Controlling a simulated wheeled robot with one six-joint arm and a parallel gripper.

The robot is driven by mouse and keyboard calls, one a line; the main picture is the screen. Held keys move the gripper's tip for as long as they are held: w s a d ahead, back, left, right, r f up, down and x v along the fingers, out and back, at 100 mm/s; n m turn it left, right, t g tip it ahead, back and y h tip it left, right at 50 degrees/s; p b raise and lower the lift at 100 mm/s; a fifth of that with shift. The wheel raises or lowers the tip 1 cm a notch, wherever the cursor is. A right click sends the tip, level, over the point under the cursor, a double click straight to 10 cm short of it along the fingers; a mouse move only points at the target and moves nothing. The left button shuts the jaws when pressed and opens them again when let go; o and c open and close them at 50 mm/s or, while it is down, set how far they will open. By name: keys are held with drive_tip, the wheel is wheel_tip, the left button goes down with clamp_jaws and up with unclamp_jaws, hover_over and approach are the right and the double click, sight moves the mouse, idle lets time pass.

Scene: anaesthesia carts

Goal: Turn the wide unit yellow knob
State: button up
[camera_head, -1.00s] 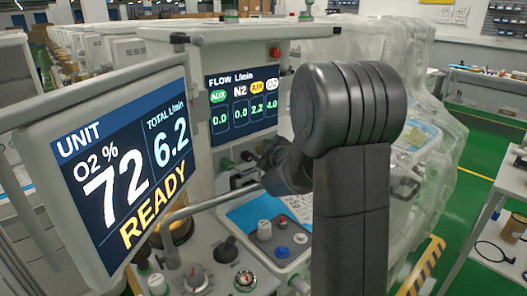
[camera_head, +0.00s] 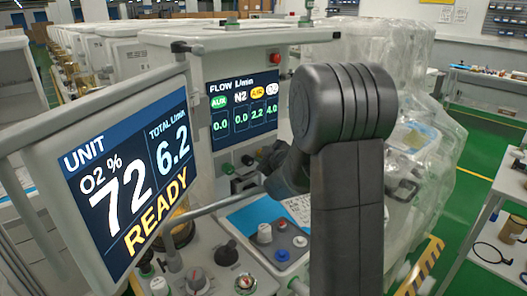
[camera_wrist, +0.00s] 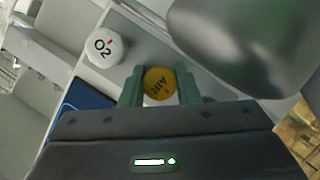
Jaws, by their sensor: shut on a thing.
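In the wrist view the yellow knob (camera_wrist: 160,86), marked AIR, sits between the two green fingers of my gripper (camera_wrist: 158,76). The fingers are shut on its sides. A white knob marked O2 (camera_wrist: 104,47) stands beside it, up and to the left, clear of the fingers. In the head view my own arm hides the gripper and the yellow knob. The flow screen (camera_head: 242,107) there reads AIR 2.2, with AUX and N2 at 0.0. The unit screen (camera_head: 125,180) reads O2 72 %, total 6.2 L/min and READY.
A large glossy grey rounded shape fills the wrist view's upper right, close to the fingers. In the head view a lower panel with several knobs and a blue sheet (camera_head: 253,214) lies below the screens. A plastic-covered cart (camera_head: 425,130) stands to the right.

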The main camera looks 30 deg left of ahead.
drive_tip(key=m+g+p, duration=0.1)
drive_tip(key=p, duration=0.3)
drive_tip(key=shift+r+m, duration=0.3)
drive_tip(key=shift+r, duration=0.1)
drive_tip(key=m+g+p, duration=0.1)
drive_tip(key=p, duration=0.4)
drive_tip(key=shift+m+g, duration=0.3)
drive_tip(key=m+p, duration=0.1)
drive_tip(key=p, duration=0.1)
drive_tip(key=shift+f+g+p, duration=0.1)
drive_tip(key=shift+g+p, duration=0.2)
drive_tip(key=shift+f+m+g+p, duration=0.15)
drive_tip(key=shift+m+g+p, duration=0.55)
drive_tip(key=shift+m+p, duration=0.45)
drive_tip(key=shift+f+m+g+y+p, duration=0.2)
drive_tip(key=shift+m+g+y+p, duration=0.3)
drive_tip(key=shift+m, duration=0.25)
drive_tip(key=shift+m+g+y, duration=0.6)
drive_tip(key=shift+m+g, duration=0.4)
drive_tip(key=shift+m, duration=0.6)
